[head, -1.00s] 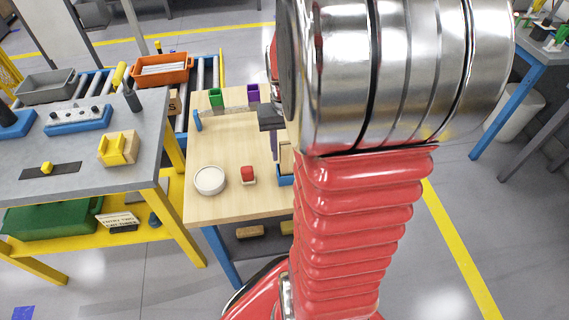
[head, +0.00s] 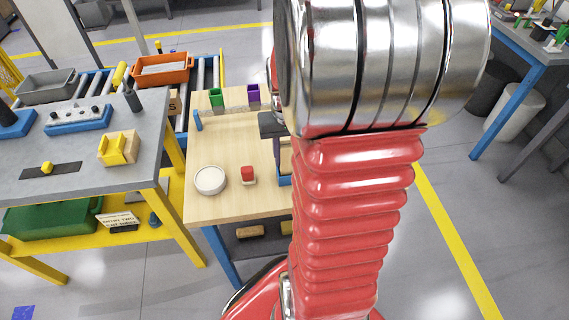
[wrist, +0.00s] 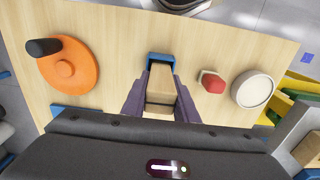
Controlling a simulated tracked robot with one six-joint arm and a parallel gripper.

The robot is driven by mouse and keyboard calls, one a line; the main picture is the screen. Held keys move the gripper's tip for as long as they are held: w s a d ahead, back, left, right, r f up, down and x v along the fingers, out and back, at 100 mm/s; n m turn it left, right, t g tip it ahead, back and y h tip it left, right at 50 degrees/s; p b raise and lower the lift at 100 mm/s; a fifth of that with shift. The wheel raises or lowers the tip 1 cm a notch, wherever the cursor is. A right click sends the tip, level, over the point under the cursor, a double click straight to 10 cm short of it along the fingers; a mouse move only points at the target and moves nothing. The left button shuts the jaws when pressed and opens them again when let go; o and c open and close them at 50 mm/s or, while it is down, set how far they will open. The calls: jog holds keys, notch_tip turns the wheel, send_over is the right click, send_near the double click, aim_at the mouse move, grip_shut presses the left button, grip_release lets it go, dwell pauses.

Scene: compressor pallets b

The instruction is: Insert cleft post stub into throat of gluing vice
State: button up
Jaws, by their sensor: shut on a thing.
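The cleft post stub is a pale wooden block (wrist: 161,80) between the two dark purple fingers of my gripper (wrist: 159,88) in the wrist view. My gripper is shut on it. The stub's far end is at a small blue holder (wrist: 161,57) on the wooden table; I cannot tell whether it touches it. In the head view my arm hides most of the gripper (head: 276,150), and the blue holder (head: 285,181) shows only in part.
A white round tub (head: 210,180) and a red piece on a small base (head: 248,174) stand on the wooden table. An orange disc with a black knob (wrist: 68,65) lies left in the wrist view.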

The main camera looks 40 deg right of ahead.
jog(key=shift+c, duration=0.4)
jog(key=shift+r, duration=3.1)
jog(key=shift+s, duration=0.15)
